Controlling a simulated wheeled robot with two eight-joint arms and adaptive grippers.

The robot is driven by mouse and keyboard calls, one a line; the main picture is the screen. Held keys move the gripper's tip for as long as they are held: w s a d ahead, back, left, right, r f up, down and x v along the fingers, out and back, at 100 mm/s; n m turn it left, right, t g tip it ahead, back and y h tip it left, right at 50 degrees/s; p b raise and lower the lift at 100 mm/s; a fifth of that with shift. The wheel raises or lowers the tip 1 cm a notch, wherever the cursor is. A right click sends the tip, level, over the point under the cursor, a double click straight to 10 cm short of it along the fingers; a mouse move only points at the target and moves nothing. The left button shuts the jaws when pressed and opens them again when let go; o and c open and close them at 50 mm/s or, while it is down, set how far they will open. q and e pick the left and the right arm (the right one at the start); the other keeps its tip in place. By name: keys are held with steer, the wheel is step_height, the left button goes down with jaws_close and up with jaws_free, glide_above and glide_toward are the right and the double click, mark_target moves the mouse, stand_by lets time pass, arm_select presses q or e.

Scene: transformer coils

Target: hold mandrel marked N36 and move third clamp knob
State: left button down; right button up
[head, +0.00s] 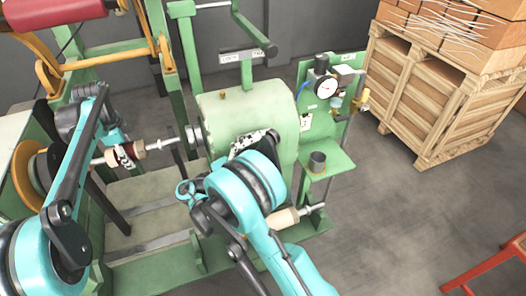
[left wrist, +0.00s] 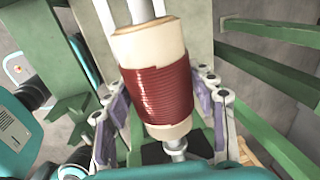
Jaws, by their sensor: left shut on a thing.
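A pale mandrel with a dark red winding (left wrist: 160,95) fills the middle of the left wrist view. In the head view this mandrel (head: 139,149) lies on a shaft at the left of the green machine. My left gripper (head: 125,155) is shut on it, with purple-grey pads at both sides of the winding in the left wrist view (left wrist: 165,115). I cannot read a mark N36. My right gripper (head: 250,142) shows only in part, beyond its teal wrist and in front of the green housing; its fingers are unclear. I cannot make out the third clamp knob.
The green drum housing (head: 225,112) stands mid-view. Right of it is a green panel (head: 317,120) with a gauge (head: 327,88) and a shelf (head: 330,168) holding a grey cup. A second pale cylinder (head: 285,217) sits on a lower shaft. A wooden crate (head: 425,100) stands at the back right.

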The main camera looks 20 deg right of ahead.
steer(key=shift+r, duration=0.25)
steer(key=shift+c, duration=1.4)
steer(key=a+f+t+y, duration=0.1)
steer(key=a+f+n+t+y, duration=0.1)
steer(key=y, duration=0.1)
steer(key=a+f+n+t+y, duration=0.1)
steer(key=shift+s+a+f+y, duration=0.15)
steer(key=shift+a+y, duration=0.15)
steer(key=c, duration=0.9)
steer(key=shift+s+a+t+y, duration=0.1)
steer(key=shift+a+t+y, duration=0.4)
steer(key=shift+y, duration=0.4)
steer(key=r+t+y, duration=0.1)
steer(key=r+y, duration=0.1)
steer(key=a+r+t+y, duration=0.1)
steer(key=r+y, duration=0.1)
steer(key=s+a+r+t+y, duration=0.1)
steer(key=r+y, duration=0.1)
steer(key=shift+r+y, duration=0.3)
jaws_close()
steer(key=s+a+r+m+t+y, duration=0.2)
steer(key=s+r+y, duration=0.2)
steer(key=s+y, duration=0.3)
steer(key=w+d+f, duration=0.2)
steer(key=w+f, duration=0.3)
steer(key=f, duration=0.5)
steer(key=shift+w+d+f+h, duration=0.25)
steer(key=shift+w+d+h, duration=0.05)
steer(key=shift+w, duration=0.1)
